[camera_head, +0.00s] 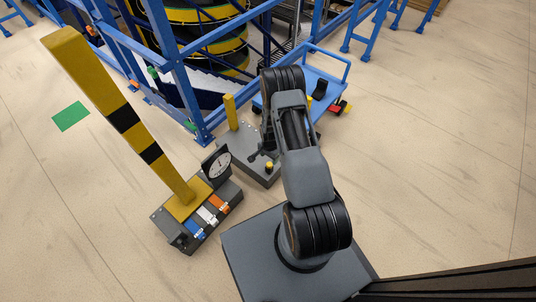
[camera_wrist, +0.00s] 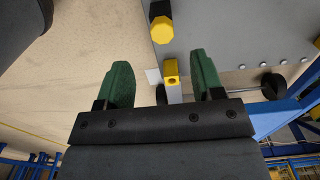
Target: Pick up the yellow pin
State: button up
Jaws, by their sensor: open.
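In the wrist view, my gripper (camera_wrist: 160,68) is open, its two green fingers apart. A small yellow block with a hole (camera_wrist: 171,72) shows between the fingers, in line with the gap. A yellow six-sided piece with a black part (camera_wrist: 161,28) lies beyond the fingertips, at the grey plate. I cannot tell for sure which of these is the yellow pin. Neither is gripped. In the head view, a small yellow knob (camera_head: 268,166) stands on the grey box, close left of my arm. My gripper is mostly hidden there behind my arm.
The grey box (camera_head: 247,166) carries an upright yellow post (camera_head: 230,112). Left of it stands a tall yellow and black column (camera_head: 122,118) on a base with coloured parts and a dial (camera_head: 220,163). A blue cart (camera_head: 330,82) and blue frame (camera_head: 181,88) stand behind. Floor is clear at right.

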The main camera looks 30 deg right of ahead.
aim_at(270, 164)
notch_tip(270, 164, down, 9)
jog(key=b, duration=0.3)
jog(key=shift+r, duration=0.2)
jog(key=c, duration=0.9)
jog(key=o, duration=0.9)
